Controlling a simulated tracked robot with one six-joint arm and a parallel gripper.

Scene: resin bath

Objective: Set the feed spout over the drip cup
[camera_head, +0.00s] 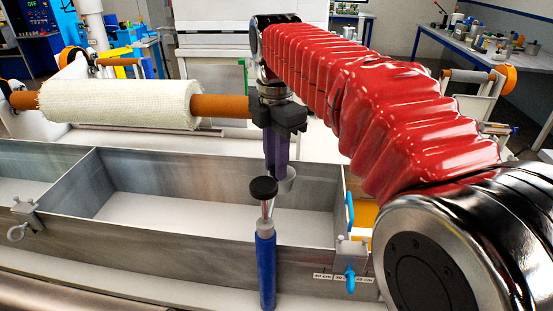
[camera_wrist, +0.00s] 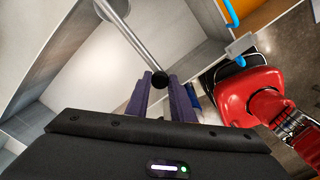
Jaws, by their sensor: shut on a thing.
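The feed spout appears to be the thin metal tube (camera_wrist: 132,38) in the wrist view, with a black knob (camera_head: 263,188) at its near end. My gripper (camera_head: 277,170) points down with purple fingers shut at the knob, which shows between the fingertips in the wrist view (camera_wrist: 159,81). A blue upright post (camera_head: 265,265) with a metal neck stands below the knob. In the wrist view a grey round shape (camera_wrist: 114,7) sits at the tube's far end. Whether the two touch is unclear.
A divided metal trough (camera_head: 215,207) spans the front. Clamps with blue handles (camera_head: 350,280) sit at its near right corner. A white fibre roll (camera_head: 120,104) on a brown bar (camera_head: 222,106) lies behind, close to my gripper. The trough floor looks clear.

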